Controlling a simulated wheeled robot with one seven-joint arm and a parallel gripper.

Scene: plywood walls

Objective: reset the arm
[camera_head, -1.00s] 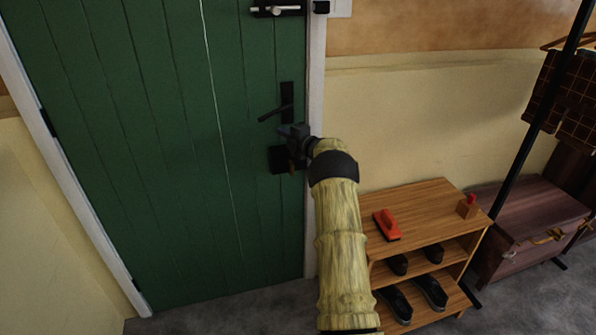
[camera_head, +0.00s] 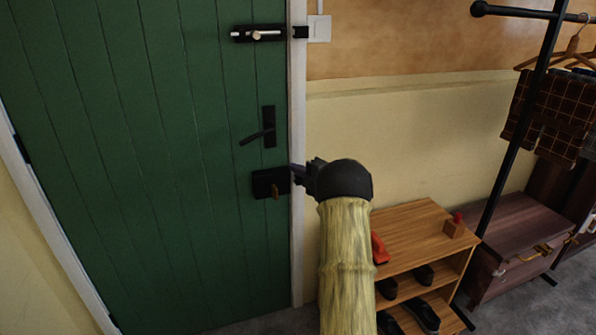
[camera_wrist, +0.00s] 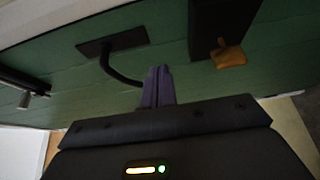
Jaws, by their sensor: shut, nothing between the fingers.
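My arm (camera_head: 346,255) reaches up from the bottom of the head view toward the green door (camera_head: 160,150). My gripper (camera_head: 298,172) is at the door's right edge, beside the black lock box with its brass knob (camera_head: 270,184). In the wrist view the fingers of my gripper (camera_wrist: 158,86) are together with nothing between them. The black lever handle (camera_wrist: 122,62) is left of the fingertips there, and the lock box (camera_wrist: 220,28) is to their right. The fingers look apart from both. The door looks closed.
A black slide bolt (camera_head: 262,33) sits higher on the door, near a light switch (camera_head: 320,28). A wooden shoe rack (camera_head: 418,228) with a red-orange object (camera_head: 379,248) and shoes stands right of my arm. A coat rack (camera_head: 520,125) and a dark chest (camera_head: 512,250) are farther right.

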